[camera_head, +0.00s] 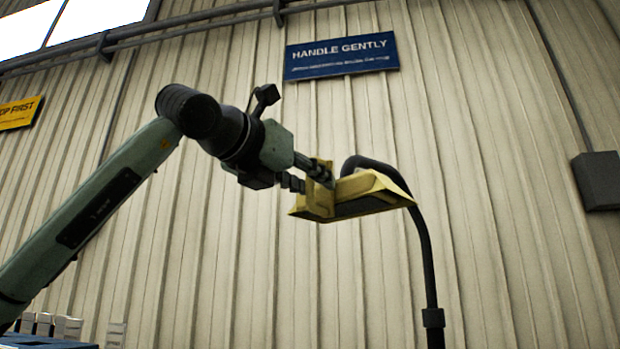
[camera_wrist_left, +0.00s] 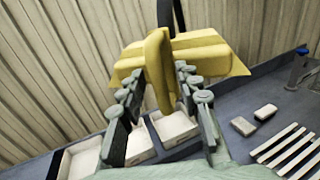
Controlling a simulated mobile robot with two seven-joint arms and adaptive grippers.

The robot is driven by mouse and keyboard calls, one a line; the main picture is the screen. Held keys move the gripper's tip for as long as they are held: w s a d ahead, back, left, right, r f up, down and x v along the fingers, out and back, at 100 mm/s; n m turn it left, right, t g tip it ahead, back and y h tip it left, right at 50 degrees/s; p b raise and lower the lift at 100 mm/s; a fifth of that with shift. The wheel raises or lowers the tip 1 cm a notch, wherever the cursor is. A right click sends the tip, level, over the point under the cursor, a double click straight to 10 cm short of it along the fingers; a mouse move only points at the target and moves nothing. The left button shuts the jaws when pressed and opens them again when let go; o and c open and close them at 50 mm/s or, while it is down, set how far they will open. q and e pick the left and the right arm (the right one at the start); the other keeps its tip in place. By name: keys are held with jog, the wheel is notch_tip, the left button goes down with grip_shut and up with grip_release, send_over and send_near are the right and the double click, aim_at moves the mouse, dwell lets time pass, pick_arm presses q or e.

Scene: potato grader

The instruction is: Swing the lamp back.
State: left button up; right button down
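The yellow lamp head (camera_head: 370,188) hangs at the bent top of a dark stem (camera_head: 427,265) in the head view, in front of the ribbed wall. Its wide shade also shows in the left wrist view (camera_wrist_left: 205,50). A yellow upright grip piece (camera_wrist_left: 158,65) on it stands between the two fingers of my left gripper (camera_head: 315,178). The fingertips are close to both sides of that piece. Gaps show farther back along the fingers, and I cannot tell whether the tips press on it. My right gripper is not in view.
In the left wrist view, pale trays (camera_wrist_left: 175,127) sit on a dark surface below the lamp. Two small pale blocks (camera_wrist_left: 265,111) and a slatted rack (camera_wrist_left: 288,150) lie to the right. In the head view, a blue sign (camera_head: 341,56) hangs on the wall and a dark box (camera_head: 598,180) is at the right.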

pick_arm(q)
grip_shut()
jog(key=shift+d, duration=0.1)
dwell(0.5)
